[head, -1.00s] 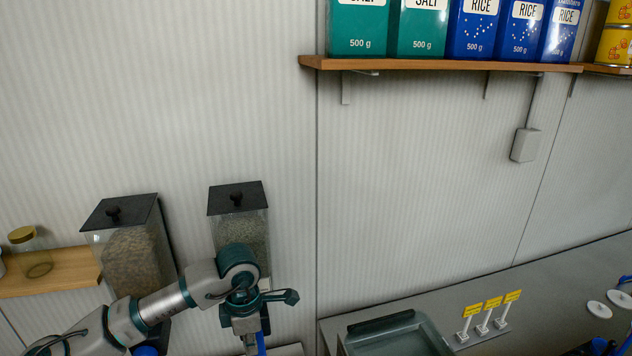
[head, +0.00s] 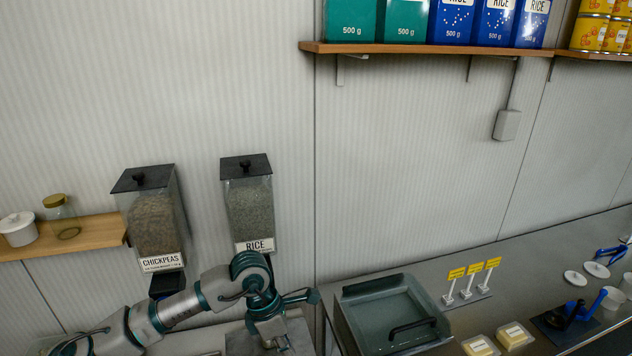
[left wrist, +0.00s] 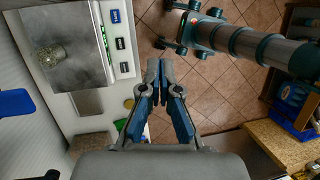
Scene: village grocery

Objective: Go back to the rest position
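My left arm reaches in from the lower left in the head view, with its wrist in front of the counter below the rice dispenser (head: 250,205). The fingers there are cut off or hidden at the bottom edge. In the left wrist view my left gripper (left wrist: 160,72) points out over the tiled floor. Its two fingertips are together with nothing visible between them. My right gripper does not show in either view.
A chickpeas dispenser (head: 155,215) hangs left of the rice one.

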